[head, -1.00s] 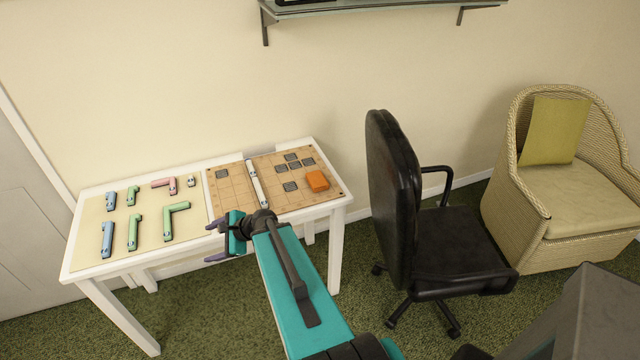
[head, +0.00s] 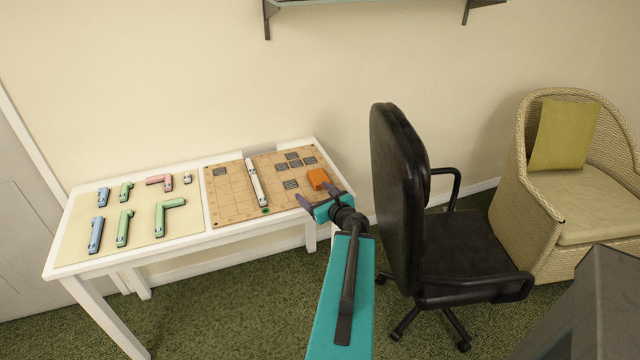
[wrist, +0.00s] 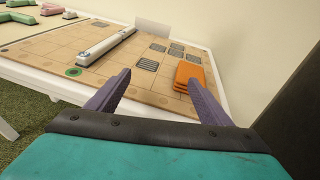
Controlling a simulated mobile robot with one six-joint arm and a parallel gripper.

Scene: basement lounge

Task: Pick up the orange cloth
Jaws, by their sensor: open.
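The orange cloth (head: 318,179) is a small folded block lying on the right part of the tan gridded board (head: 233,205) on the white table. In the wrist view the orange cloth (wrist: 188,75) shows stacked layers and lies beyond the fingers, nearer the right finger. My gripper (head: 320,195) is open and empty at the table's right front edge, just in front of the cloth. In the wrist view my gripper (wrist: 155,95) has its two purple fingers spread, pointing over the board. The right finger overlaps the cloth's near edge in that picture; I cannot tell whether they touch.
A white bar (head: 256,184) lies across the board, with several dark grey squares around it. Blue, green and pink pieces lie on a mat (head: 145,225) at left. A black office chair (head: 400,190) stands close to the right of my arm. A wicker armchair (head: 510,225) is farther right.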

